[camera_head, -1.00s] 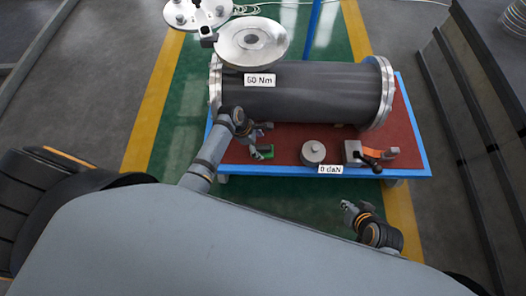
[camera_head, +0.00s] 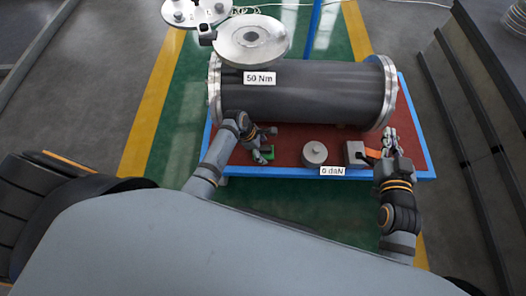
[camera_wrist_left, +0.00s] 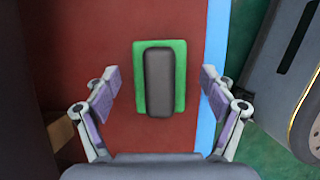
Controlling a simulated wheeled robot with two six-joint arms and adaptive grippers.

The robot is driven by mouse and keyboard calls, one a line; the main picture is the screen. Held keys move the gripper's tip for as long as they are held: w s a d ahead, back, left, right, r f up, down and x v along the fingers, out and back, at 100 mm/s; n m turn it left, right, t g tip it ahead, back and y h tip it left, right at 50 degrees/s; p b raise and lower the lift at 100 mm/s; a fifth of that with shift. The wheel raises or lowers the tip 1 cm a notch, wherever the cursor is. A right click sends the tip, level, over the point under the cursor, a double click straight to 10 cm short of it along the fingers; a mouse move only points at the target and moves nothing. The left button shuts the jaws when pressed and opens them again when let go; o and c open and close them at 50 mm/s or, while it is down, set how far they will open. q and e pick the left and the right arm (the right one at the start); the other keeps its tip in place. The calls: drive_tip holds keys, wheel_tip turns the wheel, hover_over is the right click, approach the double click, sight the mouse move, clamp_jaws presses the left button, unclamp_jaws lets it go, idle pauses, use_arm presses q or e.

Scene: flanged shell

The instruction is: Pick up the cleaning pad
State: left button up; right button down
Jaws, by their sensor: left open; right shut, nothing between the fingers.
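The cleaning pad (camera_wrist_left: 159,80) is green with a dark grey block-like grip on top. It lies flat on the red table top near the blue edge. In the head view the pad (camera_head: 267,155) is partly hidden by my left gripper (camera_head: 263,145). My left gripper (camera_wrist_left: 160,88) is open, with one finger on each side of the pad in the left wrist view. The fingers stand apart from it and nothing is between them but the view of the pad. My right gripper (camera_head: 390,143) is shut and empty over the right end of the table.
A large dark flanged cylinder (camera_head: 310,92) lies across the back of the table (camera_head: 417,130). A round grey weight (camera_head: 315,154) and a grey block (camera_head: 355,153) with an orange part stand between my grippers. A metal disc (camera_head: 250,42) sits behind.

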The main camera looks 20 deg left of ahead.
use_arm(q)
drive_tip(key=c, duration=1.3)
use_arm(e)
drive_tip(key=shift+r, duration=0.3)
